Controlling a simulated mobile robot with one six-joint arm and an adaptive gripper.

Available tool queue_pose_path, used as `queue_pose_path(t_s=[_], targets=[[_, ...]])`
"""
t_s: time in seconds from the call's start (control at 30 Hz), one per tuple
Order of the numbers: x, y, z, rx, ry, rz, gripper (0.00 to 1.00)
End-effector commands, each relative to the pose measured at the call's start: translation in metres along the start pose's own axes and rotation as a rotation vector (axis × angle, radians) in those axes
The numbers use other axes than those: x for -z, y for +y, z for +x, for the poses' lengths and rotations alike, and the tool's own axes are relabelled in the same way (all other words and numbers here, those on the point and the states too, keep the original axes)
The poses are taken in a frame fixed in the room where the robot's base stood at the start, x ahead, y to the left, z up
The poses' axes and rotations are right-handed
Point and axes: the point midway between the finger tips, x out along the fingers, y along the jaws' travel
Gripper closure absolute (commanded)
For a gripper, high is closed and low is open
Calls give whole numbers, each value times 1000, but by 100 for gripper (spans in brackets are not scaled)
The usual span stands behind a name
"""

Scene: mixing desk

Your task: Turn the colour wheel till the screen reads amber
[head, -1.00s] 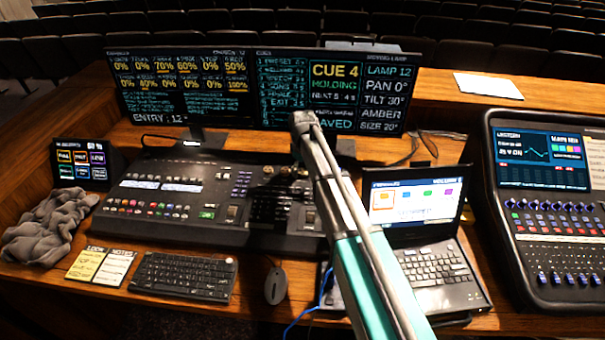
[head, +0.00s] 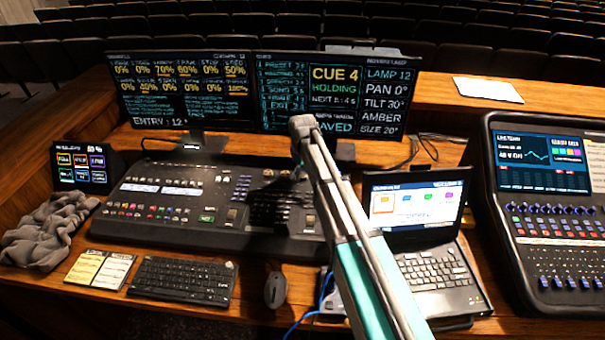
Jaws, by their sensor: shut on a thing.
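The right monitor (head: 333,98) reads "AMBER" in its lamp column, under "LAMP 12", "PAN 0°" and "TILT 30°". The lighting desk (head: 200,195) lies below the monitors. My arm reaches over the laptop to the desk's right part. My gripper (head: 284,184) is small and dark there, low over the controls and partly hidden by my arm. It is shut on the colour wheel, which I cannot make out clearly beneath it.
An open laptop (head: 435,268) stands right of the desk, partly behind my arm. A sound console (head: 548,220) is at far right. A keyboard (head: 183,280), mouse (head: 275,290), notes (head: 100,269) and grey cloth (head: 45,235) lie in front and left.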

Motion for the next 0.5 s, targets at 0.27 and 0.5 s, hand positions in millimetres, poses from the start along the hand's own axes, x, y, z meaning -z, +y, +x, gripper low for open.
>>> queue_pose_path(t_s=[0.27, 0.5], targets=[[0, 0, 0, 1, 0, 112, 99], [0, 0, 0, 1, 0, 155, 99]])
